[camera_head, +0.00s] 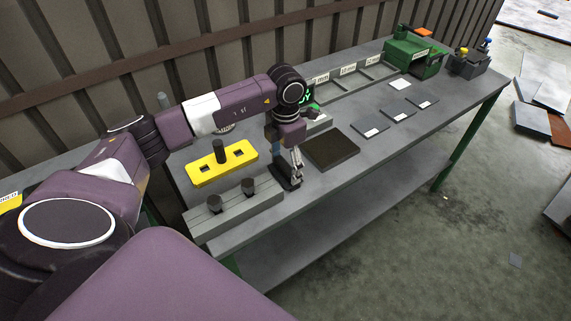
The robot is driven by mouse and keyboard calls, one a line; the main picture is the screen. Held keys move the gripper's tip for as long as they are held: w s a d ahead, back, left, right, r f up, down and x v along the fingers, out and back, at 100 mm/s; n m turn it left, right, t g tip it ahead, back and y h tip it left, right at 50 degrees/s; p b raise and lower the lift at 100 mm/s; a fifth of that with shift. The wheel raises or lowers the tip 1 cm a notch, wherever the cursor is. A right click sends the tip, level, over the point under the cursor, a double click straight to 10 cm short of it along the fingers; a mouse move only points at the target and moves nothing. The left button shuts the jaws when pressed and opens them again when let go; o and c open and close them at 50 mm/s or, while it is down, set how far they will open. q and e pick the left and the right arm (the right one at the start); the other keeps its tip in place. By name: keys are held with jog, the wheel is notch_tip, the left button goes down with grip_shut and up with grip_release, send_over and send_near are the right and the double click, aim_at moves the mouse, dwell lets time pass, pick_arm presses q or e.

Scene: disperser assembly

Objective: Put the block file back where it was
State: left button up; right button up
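My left gripper (291,168) points down over the front part of the bench, between the yellow plate and the dark mat. A small dark grey block-like piece (287,183) shows at its fingertips, low over or on the bench top. It may be the block file, but it is too small to be sure. The fingers and arm partly hide it, and I cannot tell whether the fingers grip it. The dark brown square mat (331,151) lies just right of the gripper. My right gripper is not in view.
A yellow plate (206,177) with square holes and a dark peg lies left. A grey bar (234,212) with dark knobs sits at the near end. Small grey plates (397,115) lie right; labelled trays (350,85) and a green box (407,58) stand behind.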

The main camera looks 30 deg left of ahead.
aim_at(285, 165)
pick_arm(q)
jog(key=o, duration=0.4)
jog(key=shift+o, duration=0.2)
jog(key=shift+r, duration=0.45)
notch_tip(285, 165, up, 11)
jog(key=b, duration=0.2)
jog(key=shift+r, duration=0.2)
